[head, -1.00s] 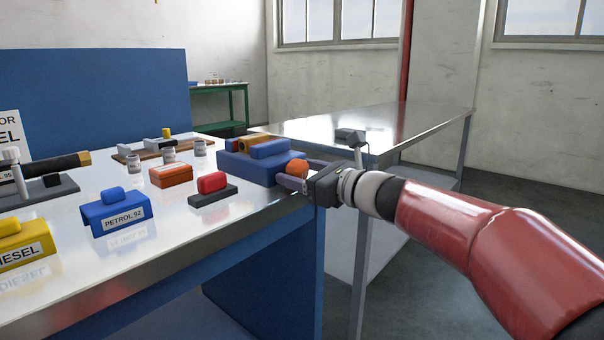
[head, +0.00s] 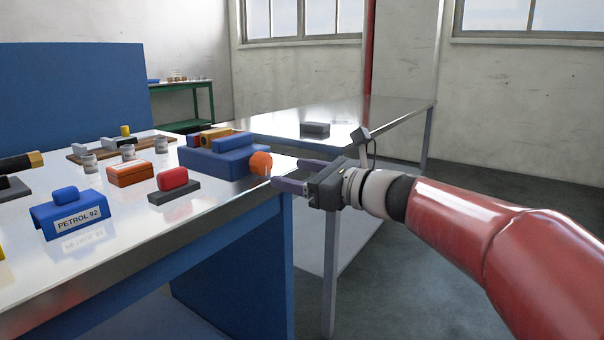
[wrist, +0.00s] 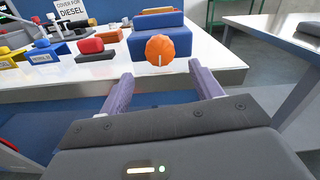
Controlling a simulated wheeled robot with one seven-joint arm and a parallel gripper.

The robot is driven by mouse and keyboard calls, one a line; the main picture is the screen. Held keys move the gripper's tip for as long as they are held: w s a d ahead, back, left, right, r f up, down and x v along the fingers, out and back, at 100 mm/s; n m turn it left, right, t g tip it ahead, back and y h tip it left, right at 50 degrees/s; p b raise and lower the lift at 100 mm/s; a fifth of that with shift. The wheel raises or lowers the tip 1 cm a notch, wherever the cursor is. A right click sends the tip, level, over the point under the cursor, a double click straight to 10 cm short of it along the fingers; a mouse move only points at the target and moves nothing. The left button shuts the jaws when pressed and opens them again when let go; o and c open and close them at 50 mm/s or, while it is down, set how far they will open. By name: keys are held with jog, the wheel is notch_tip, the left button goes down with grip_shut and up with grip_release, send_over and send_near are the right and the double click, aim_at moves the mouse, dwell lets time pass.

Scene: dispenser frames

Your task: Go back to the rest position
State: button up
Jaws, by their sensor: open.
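My gripper (head: 297,174) is open and empty at the right end of the metal-topped bench (head: 240,195). Its two purple fingers point toward an orange round knob (head: 261,163) on the end of a blue block-like device (head: 222,156). In the wrist view the orange knob (wrist: 160,48) lies beyond the fingertips, between their lines, and a gap separates it from the fingers. My red arm reaches in from the lower right.
A red-topped black block (head: 174,186), an orange box (head: 130,173), a blue box labelled PETROL 92 (head: 72,213) and several small jars stand on the bench. A second metal table (head: 380,115) with a dark box (head: 315,129) stands behind. Open floor lies to the right.

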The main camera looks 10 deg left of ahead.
jog(key=s+d+f+n+h, duration=0.8)
jog(key=s+d+f+n, duration=0.2)
jog(key=d, duration=0.4)
jog(key=s+d+f+n+g+h, duration=0.1)
jog(key=s+d+f+n+h, duration=0.7)
jog(key=s+d+f+n, duration=0.3)
jog(key=s+d+f, duration=0.2)
jog(key=s+d, duration=0.1)
jog(key=s, duration=0.1)
jog(key=shift+s+h, duration=0.3)
